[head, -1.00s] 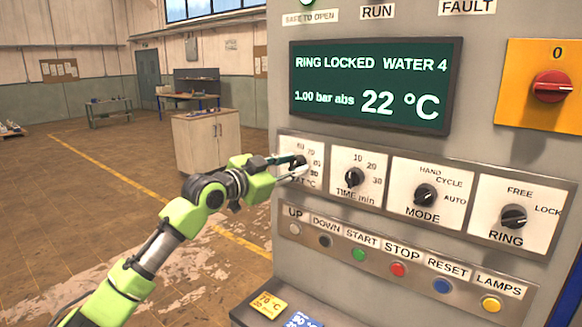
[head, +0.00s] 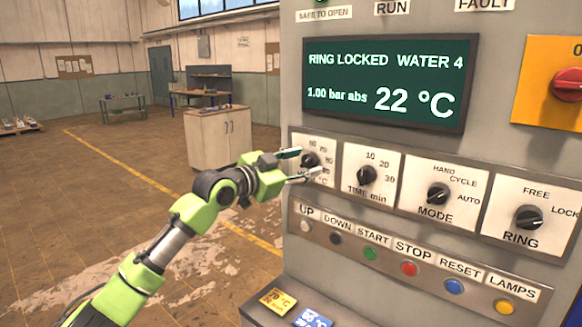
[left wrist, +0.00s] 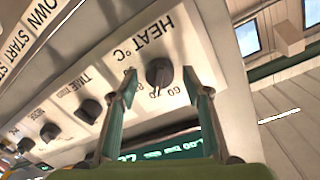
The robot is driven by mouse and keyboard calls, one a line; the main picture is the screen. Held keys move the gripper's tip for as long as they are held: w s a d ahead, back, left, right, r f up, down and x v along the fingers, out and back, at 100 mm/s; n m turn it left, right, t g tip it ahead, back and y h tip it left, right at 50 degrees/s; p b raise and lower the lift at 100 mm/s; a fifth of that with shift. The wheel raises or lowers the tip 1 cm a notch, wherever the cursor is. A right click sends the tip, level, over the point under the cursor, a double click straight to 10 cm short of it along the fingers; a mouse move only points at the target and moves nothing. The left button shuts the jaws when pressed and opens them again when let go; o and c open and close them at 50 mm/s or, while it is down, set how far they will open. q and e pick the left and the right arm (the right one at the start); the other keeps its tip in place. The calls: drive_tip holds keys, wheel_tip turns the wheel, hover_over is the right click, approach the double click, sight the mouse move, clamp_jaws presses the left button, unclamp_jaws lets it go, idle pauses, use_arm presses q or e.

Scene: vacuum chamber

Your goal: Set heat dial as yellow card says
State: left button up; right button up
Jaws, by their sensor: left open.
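The heat dial (head: 310,160) is a black knob on a white plate at the left end of the dial row. In the left wrist view the heat dial (left wrist: 159,72) sits between my fingertips, its pale mark pointing toward the printed numbers; I cannot read the exact setting. My left gripper (head: 301,164) is open, one finger on each side of the dial, with gaps visible in the left wrist view (left wrist: 160,82). The yellow card (head: 277,302) lies on the ledge below and shows 70 °C, with a smaller line under it. My right gripper is not in view.
The time dial (head: 366,175), mode dial (head: 437,194) and ring dial (head: 528,218) follow to the right. A row of buttons runs below. The screen (head: 388,84) reads 22 °C and RING LOCKED. A blue card (head: 312,319) lies beside the yellow one.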

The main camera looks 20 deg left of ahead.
use_arm(q)
drive_tip(key=v, duration=1.1)
drive_tip(key=shift+s, duration=0.3)
drive_tip(key=shift+a, duration=0.1)
